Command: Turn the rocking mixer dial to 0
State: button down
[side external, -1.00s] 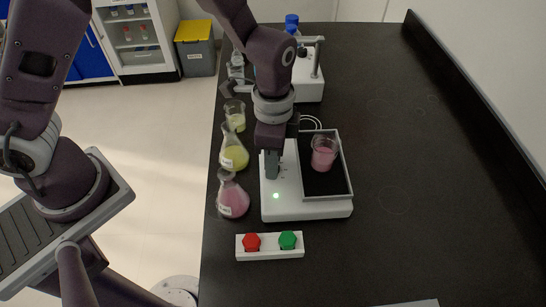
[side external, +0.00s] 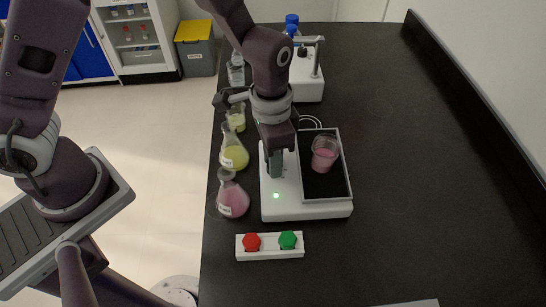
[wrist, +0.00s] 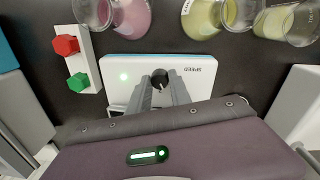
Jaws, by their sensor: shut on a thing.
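The white rocking mixer (side external: 305,211) stands on the black bench. Its dark tray holds a beaker of pink liquid (side external: 324,154). A green light (side external: 276,196) is lit on its panel. In the wrist view the dark round dial (wrist: 160,78) sits beside the printed word SPEED, between my fingertips. My gripper (side external: 274,167) points down over the panel; in the wrist view my gripper (wrist: 160,88) is shut on the dial. The dial's pointer and the 0 mark cannot be made out. My fingers hide the dial in the side view.
Flasks of pink (side external: 233,199) and yellow liquid (side external: 234,155) and a yellowish beaker (side external: 236,118) stand close left of the mixer. A white block with red and green knobs (side external: 270,254) lies in front. Another white device (side external: 307,80) stands behind. The bench at right is clear.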

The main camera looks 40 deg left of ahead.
jog(key=n, duration=1.3)
jog(key=shift+t, duration=0.4)
dwell(0.3)
jog(key=c, duration=1.2)
grip_release()
notch_tip(320, 180, up, 7)
jog(key=shift+s+a+r, duration=0.1)
jog(key=shift+s, duration=0.05)
